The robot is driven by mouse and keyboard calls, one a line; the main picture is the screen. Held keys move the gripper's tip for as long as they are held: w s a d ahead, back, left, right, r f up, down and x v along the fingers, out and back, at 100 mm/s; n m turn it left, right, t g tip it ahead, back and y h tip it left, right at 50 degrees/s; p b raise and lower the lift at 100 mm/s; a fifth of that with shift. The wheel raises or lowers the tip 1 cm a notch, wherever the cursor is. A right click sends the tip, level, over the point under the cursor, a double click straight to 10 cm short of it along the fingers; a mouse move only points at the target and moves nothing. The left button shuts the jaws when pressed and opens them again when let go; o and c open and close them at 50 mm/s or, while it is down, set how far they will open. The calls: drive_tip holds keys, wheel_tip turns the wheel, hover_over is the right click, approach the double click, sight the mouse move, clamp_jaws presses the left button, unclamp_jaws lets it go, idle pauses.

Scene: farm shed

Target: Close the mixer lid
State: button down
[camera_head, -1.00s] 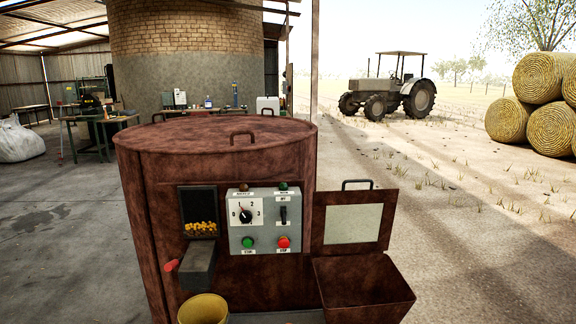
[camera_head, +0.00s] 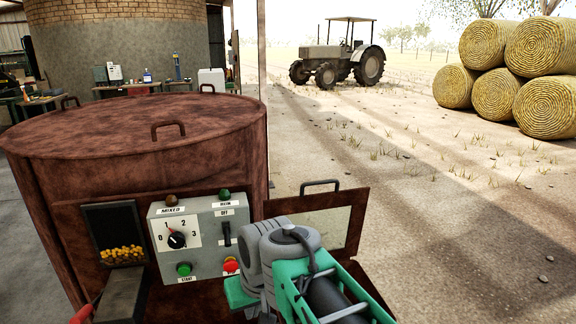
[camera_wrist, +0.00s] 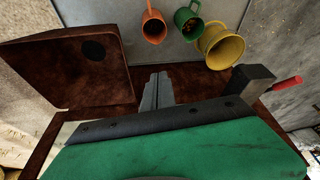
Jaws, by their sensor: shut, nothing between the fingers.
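The rust-brown mixer (camera_head: 150,170) stands at left and centre in the head view. Its hinged lid (camera_head: 352,215), with a dark handle (camera_head: 320,183) on the top edge and a pale inner panel, stands upright and open behind the hopper. My arm covers part of the lid and most of the hopper in this view. In the wrist view the brown hopper (camera_wrist: 70,75), with a dark round hole, lies left of my gripper (camera_wrist: 158,78). My fingers are together and empty, apart from the hopper. A pale strip at lower left may be the lid's panel.
The control box (camera_head: 195,238) sits on the mixer's front, left of my arm. The chute with a red handle (camera_wrist: 286,84), a yellow bucket (camera_wrist: 222,46), a green cup (camera_wrist: 188,20) and an orange cup (camera_wrist: 153,27) are near the gripper. The ground to the right is open.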

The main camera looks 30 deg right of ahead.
drive_tip(key=w+d+r+m+t+p, duration=0.1)
drive_tip(key=w+d+r, duration=0.4)
drive_tip(key=r, duration=0.2)
drive_tip(key=w+d+r+p, duration=0.2)
drive_tip(key=w+d+r, duration=0.25)
drive_tip(key=r, duration=0.35)
drive_tip(key=w+d+r+m+t+h+p, duration=0.1)
drive_tip(key=w+d+r, duration=0.2)
drive_tip(key=d+r, duration=0.4)
drive_tip(key=w+d+r+t+h+p, duration=0.1)
drive_tip(key=w+d+r, duration=0.2)
drive_tip(key=d+r, duration=0.35)
drive_tip(key=s+d+f+x, duration=0.1)
drive_tip(key=d+x, duration=0.1)
drive_tip(key=x, duration=0.9)
drive_tip(key=s, duration=0.2)
drive_tip(key=s+a, duration=0.1)
drive_tip(key=shift+s+a+f, duration=0.1)
drive_tip(key=shift+s+f, duration=0.1)
drive_tip(key=shift+s, duration=0.2)
drive_tip(key=shift+f, duration=0.2)
drive_tip(key=shift+s+f, duration=0.1)
